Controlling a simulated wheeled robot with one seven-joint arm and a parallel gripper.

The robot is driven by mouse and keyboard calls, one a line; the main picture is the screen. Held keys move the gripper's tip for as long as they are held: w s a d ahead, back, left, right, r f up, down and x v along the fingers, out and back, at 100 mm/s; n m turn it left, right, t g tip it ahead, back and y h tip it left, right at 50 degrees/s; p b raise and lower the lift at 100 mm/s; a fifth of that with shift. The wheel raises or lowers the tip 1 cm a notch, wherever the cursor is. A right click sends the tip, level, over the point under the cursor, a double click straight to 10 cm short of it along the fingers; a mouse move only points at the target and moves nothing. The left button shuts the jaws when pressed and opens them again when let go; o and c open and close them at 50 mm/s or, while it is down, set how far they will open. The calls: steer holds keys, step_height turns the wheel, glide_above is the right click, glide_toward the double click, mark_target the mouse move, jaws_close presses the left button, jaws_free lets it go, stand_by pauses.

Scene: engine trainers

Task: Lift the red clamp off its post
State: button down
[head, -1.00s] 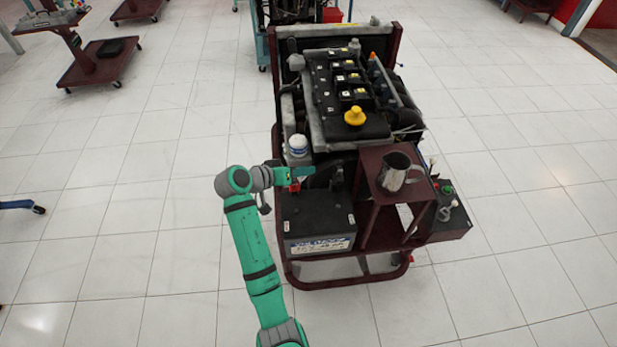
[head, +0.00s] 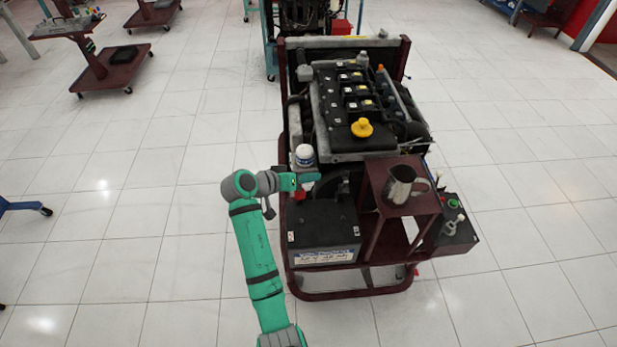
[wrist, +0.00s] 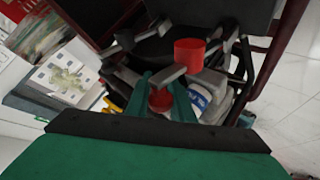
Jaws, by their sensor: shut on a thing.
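The red clamp (head: 300,195) shows as a small red patch under my gripper (head: 310,178), at the back left corner of the black battery (head: 322,228). In the wrist view, a rounded red piece (wrist: 160,99) sits between the green fingers of my gripper (wrist: 161,90), which are shut on it. A larger red cylinder (wrist: 188,52) shows just beyond the fingers; I cannot tell whether it belongs to the clamp. The post is hidden, so I cannot tell whether the clamp still touches it.
A white-capped reservoir (head: 305,155) stands close behind my gripper. The engine with a yellow cap (head: 361,128) is behind that. A metal jug (head: 400,185) stands on the maroon stand (head: 427,203) to the right.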

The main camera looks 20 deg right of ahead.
steer(key=c, duration=1.6)
jaws_free()
steer(key=shift+w+a+f, duration=0.1)
steer(key=shift+a+f, duration=0.25)
steer(key=shift+f, duration=0.2)
steer(key=shift+o, duration=0.2)
steer(key=shift+d+r, duration=0.1)
steer(key=shift+r, duration=0.2)
steer(key=v, duration=1)
steer(key=shift+a, duration=0.25)
